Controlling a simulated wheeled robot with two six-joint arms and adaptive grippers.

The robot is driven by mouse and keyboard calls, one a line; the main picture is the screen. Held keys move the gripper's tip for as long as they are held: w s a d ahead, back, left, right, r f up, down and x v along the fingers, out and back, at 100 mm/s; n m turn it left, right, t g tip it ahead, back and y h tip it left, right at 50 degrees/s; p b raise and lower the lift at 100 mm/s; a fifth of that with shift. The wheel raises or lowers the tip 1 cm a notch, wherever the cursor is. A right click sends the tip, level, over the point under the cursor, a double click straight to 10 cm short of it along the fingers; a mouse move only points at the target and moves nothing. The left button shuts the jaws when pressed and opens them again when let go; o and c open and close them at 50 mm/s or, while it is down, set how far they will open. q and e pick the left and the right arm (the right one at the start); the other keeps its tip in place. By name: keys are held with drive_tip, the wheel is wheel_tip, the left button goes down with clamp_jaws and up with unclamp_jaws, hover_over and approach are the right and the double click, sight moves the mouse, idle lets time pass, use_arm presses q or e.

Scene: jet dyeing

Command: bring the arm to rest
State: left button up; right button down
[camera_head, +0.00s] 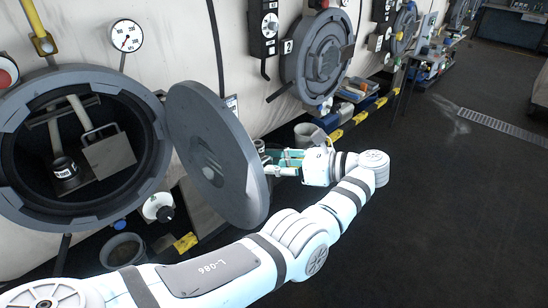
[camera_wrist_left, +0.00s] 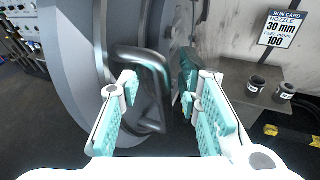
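My left arm crosses the head view from the lower left, and its gripper (camera_head: 279,165) is by the far side of an open round grey door (camera_head: 205,150). In the left wrist view, the two teal-padded fingers of this gripper (camera_wrist_left: 160,92) stand apart. A grey loop handle (camera_wrist_left: 155,68) on the door shows between and beyond the fingers. I see no grip on it, and cannot tell whether a finger touches it. My right gripper is in neither view.
The open round vessel (camera_head: 20,200) holds a dark labelled cup (camera_head: 65,171) and a grey box (camera_head: 109,153). A second round hatch (camera_head: 320,55) is farther along the wall. A bucket (camera_head: 122,252) stands below. A run card (camera_wrist_left: 281,29) hangs near two dark cups. Floor at right is clear.

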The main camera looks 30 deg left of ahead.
use_arm(q)
drive_tip(key=shift+s+d+r, duration=0.2)
drive_tip(key=shift+s+d, duration=0.05)
drive_tip(key=shift+s, duration=0.05)
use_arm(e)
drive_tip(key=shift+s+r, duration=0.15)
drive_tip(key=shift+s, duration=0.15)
use_arm(q)
drive_tip(key=shift+f, duration=0.1)
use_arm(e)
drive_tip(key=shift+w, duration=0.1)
